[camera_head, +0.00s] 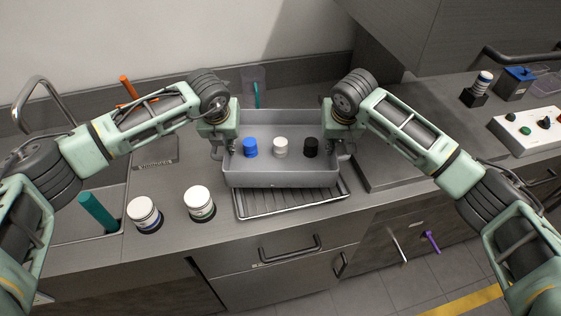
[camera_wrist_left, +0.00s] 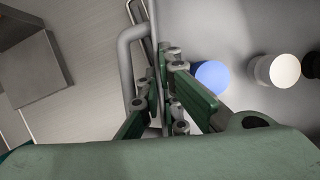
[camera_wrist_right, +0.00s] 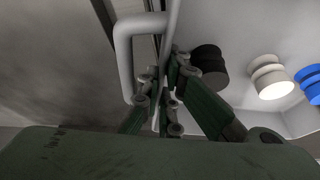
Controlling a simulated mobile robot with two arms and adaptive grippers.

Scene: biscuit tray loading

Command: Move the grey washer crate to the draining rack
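The grey washer crate (camera_head: 275,178) is over the back part of the draining rack (camera_head: 290,207), whose front part shows. I cannot tell whether the crate rests on it or hangs just above. Inside stand a blue piece (camera_head: 250,147), a white piece (camera_head: 281,147) and a black piece (camera_head: 311,147). My left gripper (camera_head: 217,148) is at the crate's left end, its fingers closed around the rim or handle (camera_wrist_left: 127,60) in the left wrist view. My right gripper (camera_head: 345,148) is closed likewise at the right end, at the handle (camera_wrist_right: 124,55) in the right wrist view.
Two white-capped jars (camera_head: 145,213) (camera_head: 199,203) stand on the counter left of the rack. A sink with a tap (camera_head: 35,95) is at the far left. A control box (camera_head: 530,130) stands at the far right. A cabinet (camera_head: 440,35) overhangs the back right.

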